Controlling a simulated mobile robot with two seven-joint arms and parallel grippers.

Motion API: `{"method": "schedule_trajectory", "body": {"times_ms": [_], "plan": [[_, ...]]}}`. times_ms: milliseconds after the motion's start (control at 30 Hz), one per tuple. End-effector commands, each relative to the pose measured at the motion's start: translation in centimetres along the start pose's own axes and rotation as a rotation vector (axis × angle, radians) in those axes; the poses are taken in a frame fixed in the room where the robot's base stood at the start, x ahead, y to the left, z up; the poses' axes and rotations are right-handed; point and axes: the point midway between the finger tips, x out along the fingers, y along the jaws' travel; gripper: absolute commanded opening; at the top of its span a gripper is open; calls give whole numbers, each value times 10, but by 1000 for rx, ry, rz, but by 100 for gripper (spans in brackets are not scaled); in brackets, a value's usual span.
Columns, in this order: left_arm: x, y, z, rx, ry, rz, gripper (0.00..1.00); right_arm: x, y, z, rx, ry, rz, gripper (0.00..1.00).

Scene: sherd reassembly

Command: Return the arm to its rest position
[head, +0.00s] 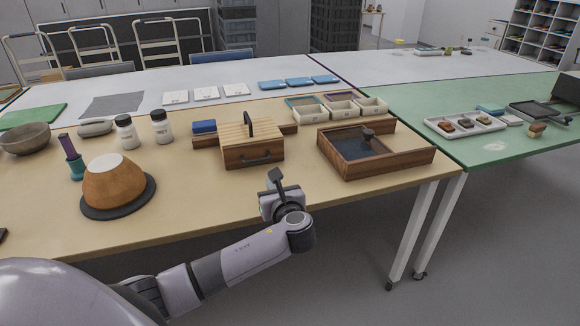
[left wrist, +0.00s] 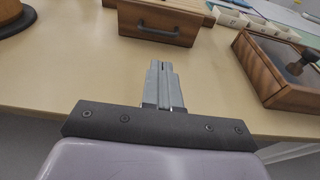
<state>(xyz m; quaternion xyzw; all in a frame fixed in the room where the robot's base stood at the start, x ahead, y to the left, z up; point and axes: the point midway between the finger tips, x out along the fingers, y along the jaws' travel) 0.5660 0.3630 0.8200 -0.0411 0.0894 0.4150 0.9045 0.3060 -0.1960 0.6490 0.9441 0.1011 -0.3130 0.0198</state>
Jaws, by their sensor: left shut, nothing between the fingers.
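My left gripper (head: 275,177) is shut and empty at the front edge of the wooden table (head: 230,205), in front of the slatted wooden box (head: 252,152). In the left wrist view its closed fingers (left wrist: 161,75) point toward the same box (left wrist: 157,27), with bare tabletop between them. My left arm comes in from the lower left in the head view. My right gripper is in neither view.
An orange-brown bowl (head: 112,184) sits upside down on a dark round stand at left. A dark-topped wooden tray (head: 400,163) is right of the gripper. White jars (head: 126,132) stand behind. The floor (head: 350,250) in front is clear.

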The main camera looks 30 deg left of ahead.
Motion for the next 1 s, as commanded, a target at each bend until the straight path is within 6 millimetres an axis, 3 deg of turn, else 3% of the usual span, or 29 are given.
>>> {"method": "schedule_trajectory", "body": {"times_ms": [233,367,533,700,833,1000], "plan": [[-4,1,-4,-15,12,-2,0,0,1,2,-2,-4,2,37],[-21,7,-30,-147,106,-9,0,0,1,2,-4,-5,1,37],[-72,30,-88,-537,365,41,0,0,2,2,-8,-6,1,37],[-133,62,-134,-975,627,217,0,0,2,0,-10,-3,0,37],[-180,91,-154,-1288,781,422,0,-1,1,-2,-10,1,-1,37],[-230,123,-161,-1604,893,703,0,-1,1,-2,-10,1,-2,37]]}}
